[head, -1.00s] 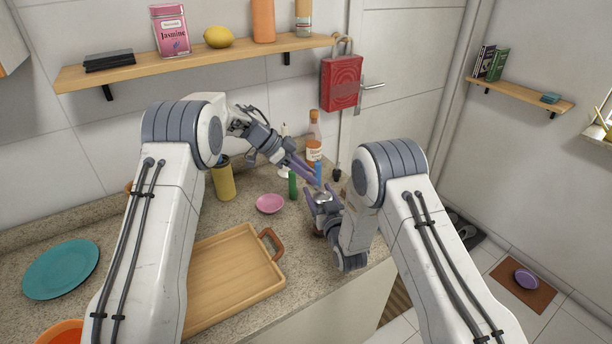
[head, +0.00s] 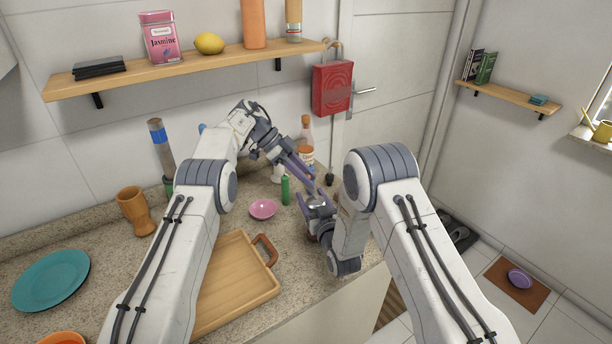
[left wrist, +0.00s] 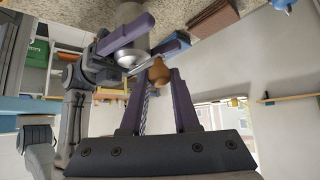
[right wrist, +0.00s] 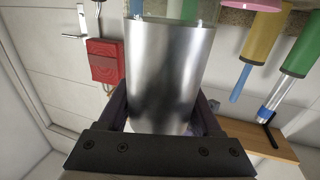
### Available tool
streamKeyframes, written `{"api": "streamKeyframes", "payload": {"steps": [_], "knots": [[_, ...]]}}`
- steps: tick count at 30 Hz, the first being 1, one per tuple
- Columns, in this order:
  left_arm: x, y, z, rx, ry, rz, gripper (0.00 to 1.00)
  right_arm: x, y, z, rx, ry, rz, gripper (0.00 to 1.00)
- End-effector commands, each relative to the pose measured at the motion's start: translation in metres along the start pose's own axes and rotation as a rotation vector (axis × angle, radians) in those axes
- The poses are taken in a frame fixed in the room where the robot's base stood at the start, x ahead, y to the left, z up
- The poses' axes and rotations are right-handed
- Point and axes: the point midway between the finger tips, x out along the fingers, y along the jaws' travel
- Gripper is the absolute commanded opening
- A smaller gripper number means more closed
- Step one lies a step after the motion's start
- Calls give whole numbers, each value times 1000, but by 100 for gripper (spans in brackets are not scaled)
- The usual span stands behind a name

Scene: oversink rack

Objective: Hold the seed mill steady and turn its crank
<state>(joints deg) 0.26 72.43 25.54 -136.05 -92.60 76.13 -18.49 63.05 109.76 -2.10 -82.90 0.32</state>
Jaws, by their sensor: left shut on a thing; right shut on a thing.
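The seed mill (head: 317,199) stands at the right part of the counter, mostly hidden by my grippers. In the right wrist view its shiny metal body (right wrist: 166,70) fills the space between the fingers. My right gripper (head: 316,207) is shut around that body from the near side. My left gripper (head: 310,176) reaches in from above and behind. In the left wrist view the crank's brown wooden knob (left wrist: 159,73) sits between its fingertips, and it is shut on this knob. The steel body also shows there (left wrist: 134,52), between my right gripper's purple fingers.
A green cylinder (head: 285,190), a pink dish (head: 262,209) and a bottle (head: 306,150) stand close to the mill. A wooden tray (head: 238,280) lies to the left, with a wooden cup (head: 134,208) and teal plate (head: 50,279) beyond. A shelf (head: 190,70) runs above.

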Motion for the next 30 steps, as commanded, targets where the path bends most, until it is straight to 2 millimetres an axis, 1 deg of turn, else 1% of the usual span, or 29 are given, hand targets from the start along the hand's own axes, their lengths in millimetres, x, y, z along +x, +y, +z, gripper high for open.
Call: {"api": "streamKeyframes", "payload": {"steps": [12, 13, 15, 30], "knots": [[-2, 0, 0, 4, -4, -1, 0, -1, 1, 2, -2, -5, 3, 0], [-2, 0, 0, 4, -4, -1, 37, -1, 1, 2, -2, -5, 4, 0], [-2, 0, 0, 4, -4, -1, 60, -1, 2, 2, -2, -5, 4, 0], [-2, 0, -1, -11, 1, -13, 60, 0, 1, 1, -1, -4, 3, 0]]}}
